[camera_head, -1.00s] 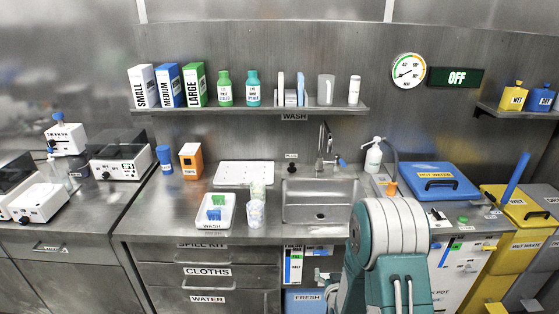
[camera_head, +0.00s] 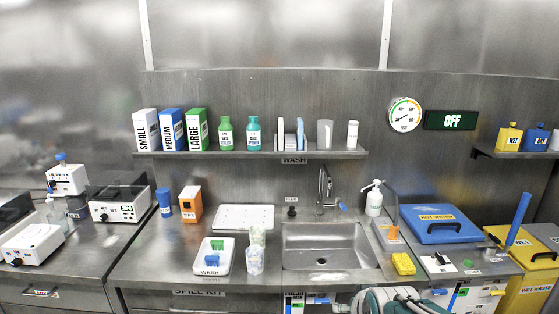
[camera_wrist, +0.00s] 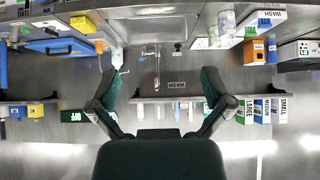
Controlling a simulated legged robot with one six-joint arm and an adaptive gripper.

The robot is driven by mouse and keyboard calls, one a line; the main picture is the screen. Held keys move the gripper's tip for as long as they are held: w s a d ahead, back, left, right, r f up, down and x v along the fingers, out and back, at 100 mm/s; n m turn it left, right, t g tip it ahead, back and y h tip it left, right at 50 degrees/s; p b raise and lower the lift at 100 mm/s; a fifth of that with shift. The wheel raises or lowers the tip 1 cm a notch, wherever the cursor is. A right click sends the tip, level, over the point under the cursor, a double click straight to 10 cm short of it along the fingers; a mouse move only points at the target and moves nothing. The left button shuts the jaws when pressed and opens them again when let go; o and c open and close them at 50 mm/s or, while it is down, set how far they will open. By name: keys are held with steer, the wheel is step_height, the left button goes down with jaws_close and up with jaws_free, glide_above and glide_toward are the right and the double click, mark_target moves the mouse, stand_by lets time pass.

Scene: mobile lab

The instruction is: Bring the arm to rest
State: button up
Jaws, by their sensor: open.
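My gripper (camera_wrist: 160,80) shows in the wrist view with its two dark green fingers spread wide, open and empty. That view appears upside down, with the wash shelf (camera_wrist: 178,100) between and beyond the fingers. In the head view only the top of my teal and white arm (camera_head: 385,301) shows at the bottom edge, in front of the counter below the sink. My gripper is not visible in the head view.
The steel sink (camera_head: 325,245) has a tap (camera_head: 324,190) behind it. A white wash tray (camera_head: 213,258) and cups (camera_head: 255,260) stand left of it. A yellow sponge (camera_head: 403,264) and blue hot-water lid (camera_head: 438,224) are on the right. The wash shelf (camera_head: 250,154) crosses the back wall.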

steer(key=s+r+g, duration=0.1)
steer(key=s+r, duration=0.1)
steer(key=s, duration=0.6)
steer(key=s+r+g, duration=0.2)
steer(key=s, duration=0.6)
steer(key=shift+s+r, duration=0.25)
steer(key=shift+r, duration=0.05)
stand_by(0.4)
